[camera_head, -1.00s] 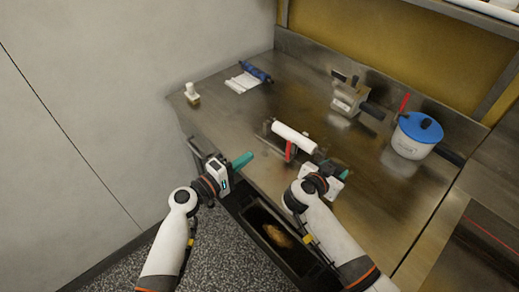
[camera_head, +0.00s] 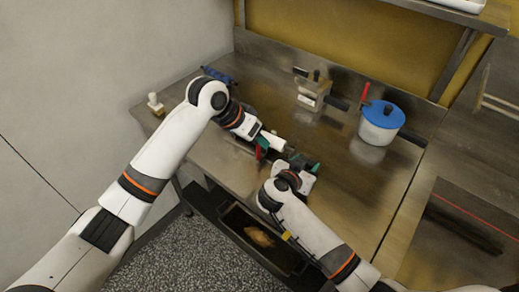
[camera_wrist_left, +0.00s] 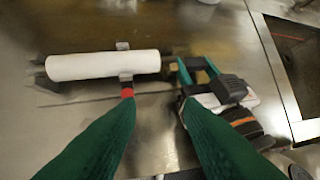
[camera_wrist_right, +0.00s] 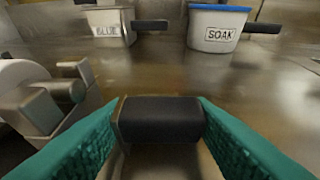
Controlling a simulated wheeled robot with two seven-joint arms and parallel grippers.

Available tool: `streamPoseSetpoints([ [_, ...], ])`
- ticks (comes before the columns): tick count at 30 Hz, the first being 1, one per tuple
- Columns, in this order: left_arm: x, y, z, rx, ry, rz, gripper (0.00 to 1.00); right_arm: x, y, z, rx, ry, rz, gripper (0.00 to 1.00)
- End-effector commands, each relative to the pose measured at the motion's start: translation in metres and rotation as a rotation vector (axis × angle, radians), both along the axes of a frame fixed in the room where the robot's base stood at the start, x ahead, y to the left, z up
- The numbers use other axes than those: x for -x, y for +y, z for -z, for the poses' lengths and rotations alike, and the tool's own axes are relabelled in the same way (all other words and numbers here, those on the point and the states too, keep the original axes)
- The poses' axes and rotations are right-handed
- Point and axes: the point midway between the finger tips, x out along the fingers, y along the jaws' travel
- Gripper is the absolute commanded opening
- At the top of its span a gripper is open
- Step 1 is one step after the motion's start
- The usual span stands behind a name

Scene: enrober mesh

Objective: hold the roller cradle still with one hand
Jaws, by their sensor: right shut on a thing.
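The roller cradle (camera_wrist_left: 70,78) is a low metal frame bearing a white roller (camera_wrist_left: 105,65). A red part (camera_wrist_left: 127,92) is on its near side. In the head view my arm and grippers hide most of the cradle; the white roller (camera_head: 272,141) shows between them. My left gripper (camera_head: 262,146) is open above the cradle's near side, its fingers apart with nothing between them. My right gripper (camera_head: 302,163) is shut on a black handle (camera_wrist_right: 160,120) at the right end of the cradle. I cannot tell how that handle joins the frame.
A blue-lidded pot (camera_head: 381,122) marked SOAK and a metal box (camera_head: 312,93) marked BLUE stand behind. A blue roll (camera_head: 217,75) and a small white item (camera_head: 155,104) are further left. An open trough (camera_head: 258,236) lies below the front edge.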

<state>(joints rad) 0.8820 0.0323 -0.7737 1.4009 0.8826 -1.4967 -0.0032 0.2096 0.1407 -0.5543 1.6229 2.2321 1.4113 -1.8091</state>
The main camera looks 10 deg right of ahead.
Motion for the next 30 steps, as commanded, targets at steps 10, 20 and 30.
streamPoseSetpoints([
  [10,-0.018,0.017,-0.006,-0.228,-0.091,0.024,0.34,0.0,0.0,0.0,0.0,0.0,0.0,0.11],
  [20,-0.031,-0.003,0.053,-0.225,-0.088,0.024,0.34,0.0,0.0,0.0,0.001,0.001,0.0,0.11],
  [30,-0.041,-0.017,0.092,-0.221,-0.091,0.025,0.34,0.0,0.0,0.0,0.001,0.001,0.0,0.11],
])
